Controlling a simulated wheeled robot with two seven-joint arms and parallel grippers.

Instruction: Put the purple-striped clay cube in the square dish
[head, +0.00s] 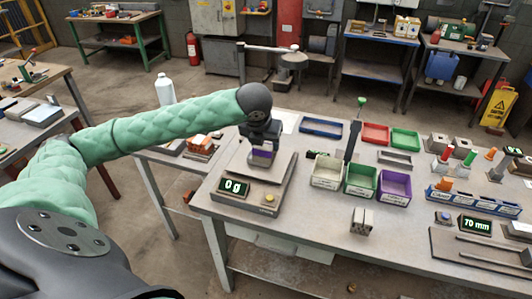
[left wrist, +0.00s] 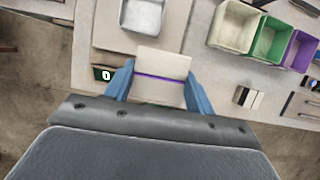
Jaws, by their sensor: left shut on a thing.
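My left gripper (head: 262,146) is shut on the purple-striped clay cube (head: 262,157), above the bench scale (head: 245,196), whose display reads 0 g. In the left wrist view the pale cube (left wrist: 161,64), with one thin purple line across it, sits between the blue fingers of the left gripper (left wrist: 160,78). A small whitish square dish (left wrist: 142,14) lies on the scale plate just beyond the cube. I cannot make the dish out in the head view, where the gripper and cube cover that area. My right gripper is not in view.
Beige (head: 327,176), green (head: 360,182) and purple (head: 394,188) bins stand right of the scale. A blue tray (head: 321,128) lies behind. The bench front between scale and brick is clear.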

